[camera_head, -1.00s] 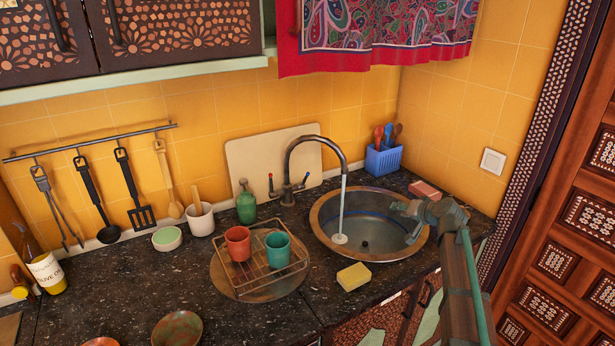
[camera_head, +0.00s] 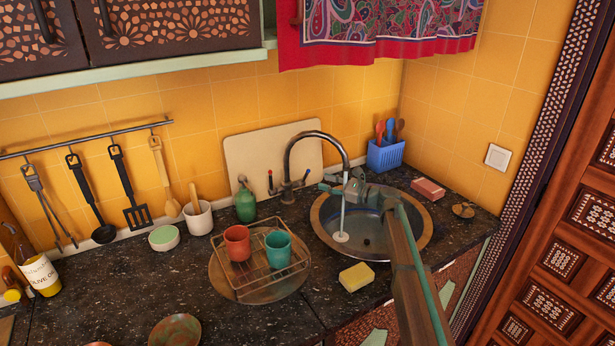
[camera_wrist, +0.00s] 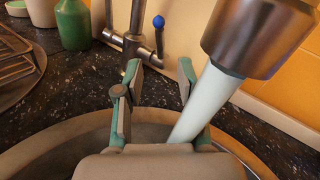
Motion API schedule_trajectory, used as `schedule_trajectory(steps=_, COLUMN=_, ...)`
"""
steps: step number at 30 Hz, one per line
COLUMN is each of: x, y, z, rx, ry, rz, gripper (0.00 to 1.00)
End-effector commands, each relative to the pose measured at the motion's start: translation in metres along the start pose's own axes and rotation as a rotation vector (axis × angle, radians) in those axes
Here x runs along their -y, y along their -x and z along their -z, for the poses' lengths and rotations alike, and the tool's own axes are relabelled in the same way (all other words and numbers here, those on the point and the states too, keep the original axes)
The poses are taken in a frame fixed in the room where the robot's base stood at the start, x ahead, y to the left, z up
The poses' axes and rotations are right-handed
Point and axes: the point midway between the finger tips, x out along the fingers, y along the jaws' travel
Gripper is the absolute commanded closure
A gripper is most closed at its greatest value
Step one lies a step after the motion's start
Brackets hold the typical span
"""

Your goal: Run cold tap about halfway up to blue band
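The curved metal tap (camera_head: 318,137) stands behind the round sink (camera_head: 322,236). A pale stream of water (camera_head: 342,213) falls from its spout. A blue-tipped lever (camera_head: 305,176) is on the tap's right side and a red-tipped lever (camera_head: 270,178) on its left. The blue tip (camera_wrist: 158,21) also shows ahead in the wrist view. A blue band (camera_head: 377,211) runs inside the basin, partly hidden by my arm; I cannot tell the water level. My gripper (camera_wrist: 158,80) is open and empty over the sink, apart from the blue lever, with the stream close by its right finger.
A wire rack (camera_head: 262,282) with red and teal cups stands left of the sink. A yellow sponge (camera_head: 357,277) lies in front. A green bottle (camera_head: 246,206) stands left of the tap. A blue utensil holder (camera_head: 385,157) and pink soap (camera_head: 427,188) are behind right.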

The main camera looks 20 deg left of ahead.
Motion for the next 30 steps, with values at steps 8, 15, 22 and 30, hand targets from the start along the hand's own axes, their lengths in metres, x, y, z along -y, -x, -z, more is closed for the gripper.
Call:
schedule_trajectory(steps=8, x=0.002, y=-0.048, z=-0.002, rx=-0.001, ry=0.002, rz=-0.001, gripper=0.62)
schedule_trajectory(steps=15, x=0.002, y=-0.080, z=-0.001, rx=-0.002, ry=0.002, rz=0.001, gripper=0.62)
schedule_trajectory(steps=22, x=0.001, y=-0.091, z=0.000, rx=-0.002, ry=0.003, rz=0.001, gripper=0.62)
schedule_trajectory(steps=30, x=0.000, y=-0.091, z=0.001, rx=-0.002, ry=0.004, rz=0.002, gripper=0.67)
